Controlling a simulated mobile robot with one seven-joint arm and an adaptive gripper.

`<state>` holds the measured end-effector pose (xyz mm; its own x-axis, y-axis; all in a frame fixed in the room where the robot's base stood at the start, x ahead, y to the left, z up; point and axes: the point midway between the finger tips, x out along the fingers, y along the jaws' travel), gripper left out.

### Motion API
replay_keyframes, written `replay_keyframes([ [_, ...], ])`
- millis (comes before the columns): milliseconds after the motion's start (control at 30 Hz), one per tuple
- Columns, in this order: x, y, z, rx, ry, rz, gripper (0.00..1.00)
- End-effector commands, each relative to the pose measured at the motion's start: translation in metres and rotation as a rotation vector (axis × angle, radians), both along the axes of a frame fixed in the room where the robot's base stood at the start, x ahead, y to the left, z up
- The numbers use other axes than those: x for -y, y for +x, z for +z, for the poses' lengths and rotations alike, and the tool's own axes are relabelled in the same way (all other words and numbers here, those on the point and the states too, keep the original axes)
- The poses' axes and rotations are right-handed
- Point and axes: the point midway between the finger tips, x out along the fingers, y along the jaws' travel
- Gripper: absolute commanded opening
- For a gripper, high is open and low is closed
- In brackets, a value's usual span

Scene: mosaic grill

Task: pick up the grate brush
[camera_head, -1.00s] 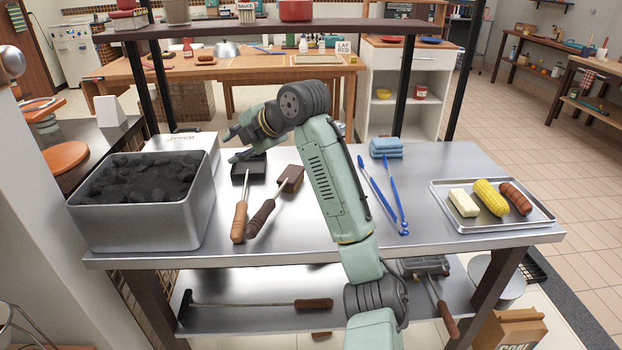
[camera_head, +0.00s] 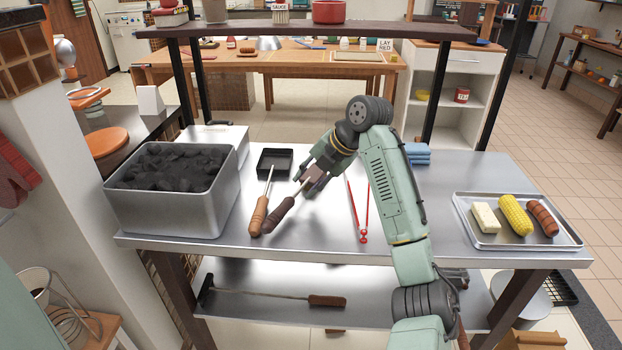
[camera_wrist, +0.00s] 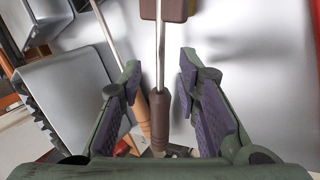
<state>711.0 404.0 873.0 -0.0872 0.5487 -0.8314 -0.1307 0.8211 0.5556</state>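The grate brush, which I take to be the tool with a dark brown handle (camera_head: 278,215) and thin metal shaft, lies on the steel table. Its brown block head is mostly hidden behind my gripper (camera_head: 312,180) in the head view. The wrist view shows part of the head (camera_wrist: 172,9) at the top, with the shaft and handle (camera_wrist: 159,115) running down between my fingers. My gripper (camera_wrist: 160,95) is open, one finger to each side of the brush with gaps. I cannot tell its exact height above the table.
A wooden-handled tool (camera_head: 259,214) lies close left of the brush, its shaft reaching a black tray (camera_head: 262,163). A coal bin (camera_head: 165,213) stands farther left. Red tongs (camera_head: 363,222) lie to the right. A food tray (camera_head: 480,240) sits far right, with bare table before it.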

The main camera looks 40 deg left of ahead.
Motion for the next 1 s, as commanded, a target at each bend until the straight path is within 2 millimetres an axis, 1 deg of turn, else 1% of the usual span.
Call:
replay_keyframes([
  [100, -0.01, -0.001, -0.014, -0.003, -0.001, 0.001, 0.3],
  [233, -0.017, -0.002, -0.026, -0.002, -0.001, -0.001, 0.3],
  [333, -0.019, -0.002, -0.029, 0.0, -0.001, -0.002, 0.3],
  [500, -0.019, -0.002, -0.029, 0.0, -0.001, -0.001, 0.3],
  [933, -0.019, -0.002, -0.029, 0.0, 0.0, -0.001, 0.01],
  [1000, -0.019, -0.002, -0.029, 0.0, 0.0, -0.001, 0.0],
])
